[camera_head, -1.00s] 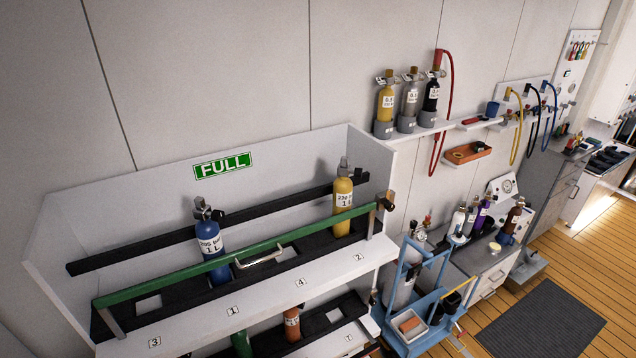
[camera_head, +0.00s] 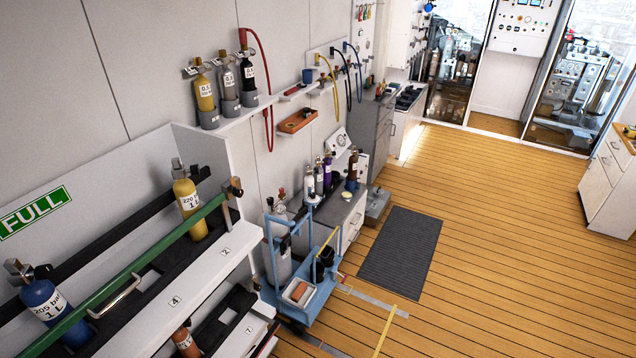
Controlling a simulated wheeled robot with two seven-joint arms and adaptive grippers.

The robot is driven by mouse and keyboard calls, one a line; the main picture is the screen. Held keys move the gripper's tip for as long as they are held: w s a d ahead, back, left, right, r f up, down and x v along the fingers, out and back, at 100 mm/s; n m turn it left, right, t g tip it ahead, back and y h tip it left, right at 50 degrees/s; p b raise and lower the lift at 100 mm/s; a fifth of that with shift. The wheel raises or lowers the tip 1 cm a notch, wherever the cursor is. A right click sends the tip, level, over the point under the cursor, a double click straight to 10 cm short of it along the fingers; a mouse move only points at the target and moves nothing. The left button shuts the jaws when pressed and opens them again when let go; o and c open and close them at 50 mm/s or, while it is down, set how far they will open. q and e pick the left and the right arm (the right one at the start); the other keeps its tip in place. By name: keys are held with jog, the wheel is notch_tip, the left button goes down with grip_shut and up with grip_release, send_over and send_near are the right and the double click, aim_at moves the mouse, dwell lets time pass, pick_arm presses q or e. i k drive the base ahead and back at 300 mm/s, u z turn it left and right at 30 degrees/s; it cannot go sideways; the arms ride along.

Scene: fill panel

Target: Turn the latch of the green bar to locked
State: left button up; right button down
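The green bar (camera_head: 137,262) runs along the front of the FULL rack (camera_head: 215,262), in front of a yellow cylinder (camera_head: 188,205) and a blue cylinder (camera_head: 45,303). A metal handle (camera_head: 114,300) sits on the bar. At the bar's right end is a small brown and dark latch piece (camera_head: 235,187) on a metal post. I cannot tell from here whether it is locked. The bar's left end is cut off by the picture edge. Neither of my grippers shows in this view.
A blue trolley (camera_head: 309,291) stands just right of the rack. Beyond it is a grey-topped cabinet (camera_head: 340,207) with several bottles. A wall shelf (camera_head: 236,115) holds small cylinders.

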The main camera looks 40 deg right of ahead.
aim_at(237, 192)
jog(key=z, duration=0.8)
jog(key=k, duration=0.45)
jog(key=u, duration=0.55)
jog(key=i, duration=1.25)
jog(key=z, duration=0.4)
